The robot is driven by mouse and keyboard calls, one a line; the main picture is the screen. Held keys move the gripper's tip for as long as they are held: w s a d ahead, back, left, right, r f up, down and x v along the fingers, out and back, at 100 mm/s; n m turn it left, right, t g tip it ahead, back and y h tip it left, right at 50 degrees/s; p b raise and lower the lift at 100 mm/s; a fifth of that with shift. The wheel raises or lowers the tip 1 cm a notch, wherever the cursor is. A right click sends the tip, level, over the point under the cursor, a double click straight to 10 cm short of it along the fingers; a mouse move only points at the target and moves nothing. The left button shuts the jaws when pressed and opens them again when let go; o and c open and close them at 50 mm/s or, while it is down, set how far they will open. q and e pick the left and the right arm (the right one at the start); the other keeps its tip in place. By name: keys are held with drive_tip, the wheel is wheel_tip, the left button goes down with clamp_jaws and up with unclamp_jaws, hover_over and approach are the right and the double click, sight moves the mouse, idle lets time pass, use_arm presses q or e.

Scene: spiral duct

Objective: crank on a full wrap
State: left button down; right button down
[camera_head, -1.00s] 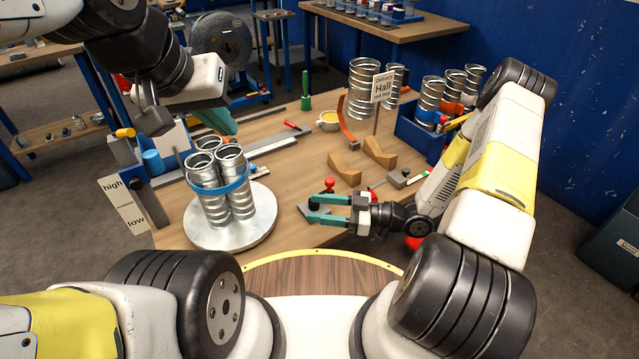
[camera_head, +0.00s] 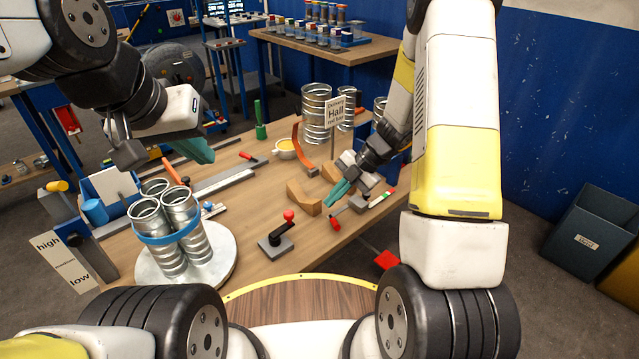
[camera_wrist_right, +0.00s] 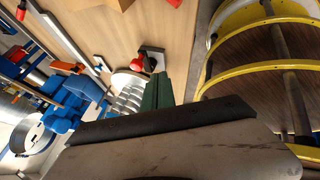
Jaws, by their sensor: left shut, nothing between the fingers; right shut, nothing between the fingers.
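The crank (camera_head: 277,243) is a grey base with a black arm and a red knob (camera_head: 289,215), right of the turntable. The knob also shows in the right wrist view (camera_wrist_right: 147,62). Silver spiral ducts (camera_head: 181,243) stand bundled on the round turntable (camera_head: 222,262), with a blue band (camera_head: 170,236) around them. My right gripper (camera_head: 338,194) is shut and empty, right of the crank and apart from it, near the wooden blocks. My left gripper (camera_head: 203,152) is shut and empty above the table, behind and right of the ducts.
Wooden blocks (camera_head: 302,198), a red-handled tool (camera_head: 335,223) and a cup (camera_head: 285,146) lie on the bench. A "Hall" sign (camera_head: 338,116) stands before more ducts (camera_head: 316,118). A high/low board (camera_head: 62,262) is at left.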

drive_tip(key=w+a+f, duration=0.2)
drive_tip(key=a+f, duration=0.5)
drive_tip(key=a, duration=0.1)
drive_tip(key=shift+a, duration=0.25)
drive_tip(key=shift+r, duration=0.1)
